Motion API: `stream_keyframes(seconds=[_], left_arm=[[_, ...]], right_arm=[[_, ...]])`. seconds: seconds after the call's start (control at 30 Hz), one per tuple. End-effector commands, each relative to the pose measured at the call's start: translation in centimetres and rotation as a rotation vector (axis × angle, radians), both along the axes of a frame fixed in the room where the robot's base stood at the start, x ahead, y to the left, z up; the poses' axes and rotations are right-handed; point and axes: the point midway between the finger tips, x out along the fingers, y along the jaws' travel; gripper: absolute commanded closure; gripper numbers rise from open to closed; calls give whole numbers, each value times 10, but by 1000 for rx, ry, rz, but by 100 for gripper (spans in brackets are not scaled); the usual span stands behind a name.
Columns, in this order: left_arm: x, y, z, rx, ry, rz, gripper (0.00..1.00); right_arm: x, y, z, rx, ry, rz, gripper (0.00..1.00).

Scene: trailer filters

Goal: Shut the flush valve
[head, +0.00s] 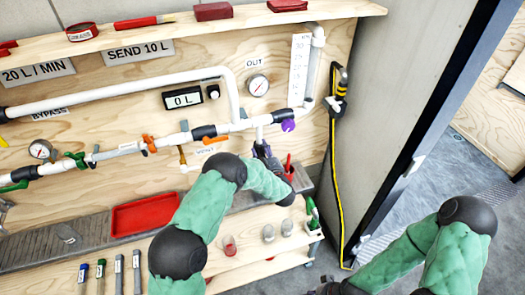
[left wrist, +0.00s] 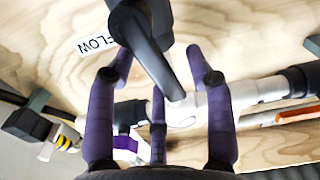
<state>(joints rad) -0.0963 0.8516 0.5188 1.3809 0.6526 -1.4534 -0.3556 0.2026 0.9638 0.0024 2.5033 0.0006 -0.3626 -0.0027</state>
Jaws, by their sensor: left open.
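In the left wrist view, a dark valve body with a grey lever (left wrist: 150,55) stands at the top middle; I take it for the flush valve. Its lever slants down to the right, its tip near the white pipe tee (left wrist: 190,108). In the head view my left gripper (head: 266,155) is below the tee, and my arm hides most of the valve. My right gripper is mostly cut off at the bottom.
A purple valve handle (head: 288,125) and an orange handle (head: 215,138) flank the tee on the white pipe. A red tray (head: 145,217) lies below left. A yellow hose (head: 336,190) hangs at the right. A shelf (head: 205,27) runs above.

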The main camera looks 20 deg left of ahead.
Motion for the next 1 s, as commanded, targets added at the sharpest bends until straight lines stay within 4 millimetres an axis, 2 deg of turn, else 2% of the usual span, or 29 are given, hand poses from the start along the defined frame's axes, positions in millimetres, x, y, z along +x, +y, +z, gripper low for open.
stream_keyframes(seconds=[0.07, 0.23, 0.27, 0.67, 1.0], left_arm=[[0, 0, 0, 0, 0, 0, 50], [0, 0, 0, 0, 0, 0, 98], [0, 0, 0, 0, 0, 0, 100], [-1, 2, -1, -35, -25, 1, 100], [-8, 12, -6, -225, -154, 1, 100]], right_arm=[[0, 0, 0, 0, 0, 0, 60], [0, 0, 0, 0, 0, 0, 60], [0, 0, 0, 0, 0, 0, 60], [0, 0, -6, 0, 0, 0, 60], [0, 0, -35, 0, 0, 0, 60]])
